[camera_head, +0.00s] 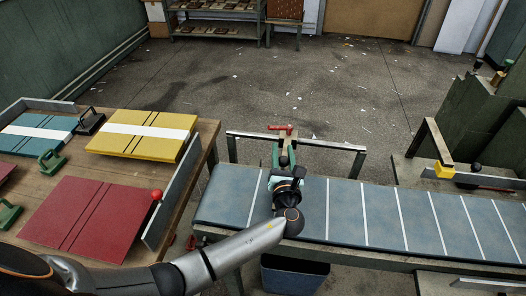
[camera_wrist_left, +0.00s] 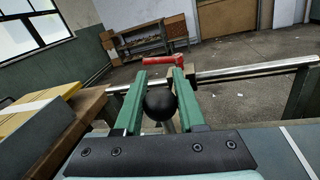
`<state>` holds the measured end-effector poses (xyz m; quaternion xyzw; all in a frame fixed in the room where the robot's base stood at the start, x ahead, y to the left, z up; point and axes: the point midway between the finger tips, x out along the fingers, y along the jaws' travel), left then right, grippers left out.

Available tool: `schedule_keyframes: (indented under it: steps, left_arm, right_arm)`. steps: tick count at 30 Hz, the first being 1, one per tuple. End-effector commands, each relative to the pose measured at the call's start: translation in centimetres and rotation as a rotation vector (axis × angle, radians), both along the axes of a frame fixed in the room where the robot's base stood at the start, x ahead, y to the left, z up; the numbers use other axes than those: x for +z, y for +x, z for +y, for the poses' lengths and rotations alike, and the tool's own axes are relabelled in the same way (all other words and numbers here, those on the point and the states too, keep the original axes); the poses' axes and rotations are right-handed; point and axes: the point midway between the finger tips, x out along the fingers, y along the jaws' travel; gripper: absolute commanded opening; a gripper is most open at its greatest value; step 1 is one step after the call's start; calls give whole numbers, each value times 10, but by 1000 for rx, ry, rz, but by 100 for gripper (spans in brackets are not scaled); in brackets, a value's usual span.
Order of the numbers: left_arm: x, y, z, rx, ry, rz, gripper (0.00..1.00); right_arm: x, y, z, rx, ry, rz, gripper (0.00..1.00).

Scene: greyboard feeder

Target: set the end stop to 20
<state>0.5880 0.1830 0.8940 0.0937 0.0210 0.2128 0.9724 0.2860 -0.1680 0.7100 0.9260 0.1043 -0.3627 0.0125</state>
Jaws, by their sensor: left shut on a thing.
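My left gripper (camera_head: 284,152) reaches over the blue belt table from the near side. In the left wrist view its two green fingers (camera_wrist_left: 160,88) are shut on a black ball knob (camera_wrist_left: 160,104). Just beyond the fingertips a red lever (camera_head: 280,127) sits at a metal rail (camera_head: 328,145); it also shows in the left wrist view (camera_wrist_left: 164,59). These look like parts of the end stop, but its body is mostly hidden by my gripper. No scale or number can be read. My right gripper is not in view.
The blue belt table (camera_head: 345,208) has white cross lines. At left a wooden table (camera_head: 208,135) carries red, yellow and teal boards. A yellow block (camera_head: 444,170) and another black knob (camera_head: 476,168) are at right. A dark blue bin (camera_head: 295,277) stands below.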

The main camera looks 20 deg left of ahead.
Motion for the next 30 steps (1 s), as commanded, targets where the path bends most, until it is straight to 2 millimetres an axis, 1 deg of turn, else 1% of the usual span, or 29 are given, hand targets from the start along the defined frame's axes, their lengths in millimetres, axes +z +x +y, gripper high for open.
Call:
schedule_keyframes:
  steps: [1, 6, 18, 19, 26, 30]
  left_arm:
    - [0, 2, -9, -4, -2, -2, 0]
    - [1, 5, -20, -4, 0, -3, 0]
    - [1, 5, -22, -2, 1, -3, 0]
    - [1, 5, -21, -2, 1, -3, 41]
    - [1, 5, -21, 0, 1, -2, 67]
    - [0, 5, -20, 1, 0, -1, 68]
  right_arm:
    - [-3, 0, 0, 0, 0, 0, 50]
    - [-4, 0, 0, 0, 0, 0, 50]
    - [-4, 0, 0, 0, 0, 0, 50]
    - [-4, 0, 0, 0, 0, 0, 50]
    - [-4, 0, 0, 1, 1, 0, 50]
    - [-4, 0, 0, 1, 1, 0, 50]
